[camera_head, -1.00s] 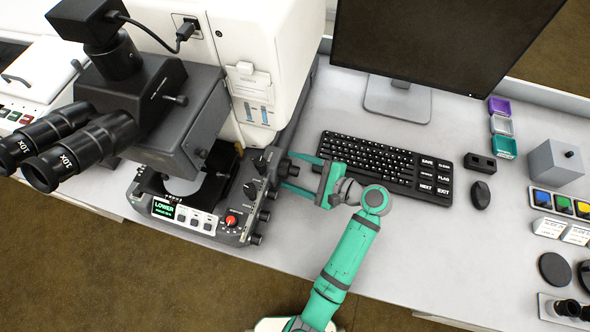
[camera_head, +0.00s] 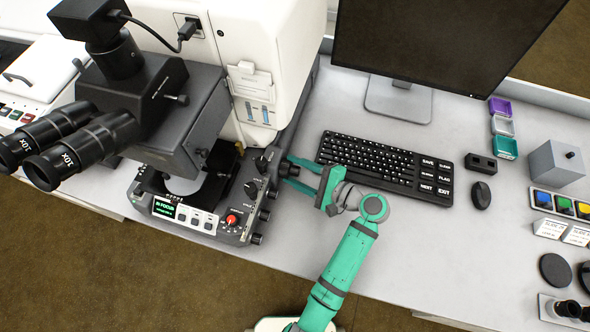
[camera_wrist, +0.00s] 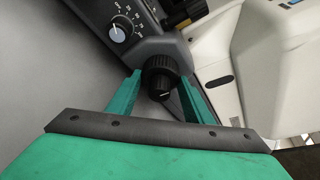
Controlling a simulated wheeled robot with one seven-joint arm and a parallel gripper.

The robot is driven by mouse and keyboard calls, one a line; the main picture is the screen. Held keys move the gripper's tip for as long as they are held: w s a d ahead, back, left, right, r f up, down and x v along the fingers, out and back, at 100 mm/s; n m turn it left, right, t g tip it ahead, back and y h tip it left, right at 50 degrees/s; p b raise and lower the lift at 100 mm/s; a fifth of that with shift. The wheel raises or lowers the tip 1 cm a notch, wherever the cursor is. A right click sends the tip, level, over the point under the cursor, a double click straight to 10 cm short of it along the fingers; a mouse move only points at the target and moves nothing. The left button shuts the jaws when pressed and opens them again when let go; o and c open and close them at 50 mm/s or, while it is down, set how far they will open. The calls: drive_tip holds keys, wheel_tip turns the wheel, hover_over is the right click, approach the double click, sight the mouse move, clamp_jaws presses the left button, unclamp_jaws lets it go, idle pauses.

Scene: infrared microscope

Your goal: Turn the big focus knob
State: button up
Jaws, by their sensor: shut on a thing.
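The big focus knob (camera_wrist: 161,78) is a black ribbed knob with a pale mark on its face. It sticks out from the right side of the microscope's dark base (camera_head: 225,225). My gripper (camera_head: 287,177) reaches it from the right, with its green fingers on either side of the knob. In the wrist view the gripper (camera_wrist: 160,88) is shut on the knob, one finger at each side. In the head view the knob is mostly hidden between the fingers. The small display (camera_head: 163,209) on the base's front reads "IN FOCUS" in green.
A keyboard (camera_head: 385,166) lies close behind and right of my gripper, with a mouse (camera_head: 481,196) beyond it. A monitor (camera_head: 440,45) stands behind. Smaller knobs and a red button (camera_head: 231,220) sit on the base. The bench in front of the keyboard is clear.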

drive_tip(key=shift+d, duration=0.2)
drive_tip(key=o, duration=1)
drive_tip(key=shift+o, duration=0.2)
drive_tip(key=shift+a, duration=0.1)
drive_tip(key=v, duration=1)
drive_tip(key=shift+s+d+r, duration=0.15)
drive_tip(key=shift+s+d, duration=0.1)
drive_tip(key=shift+d, duration=0.05)
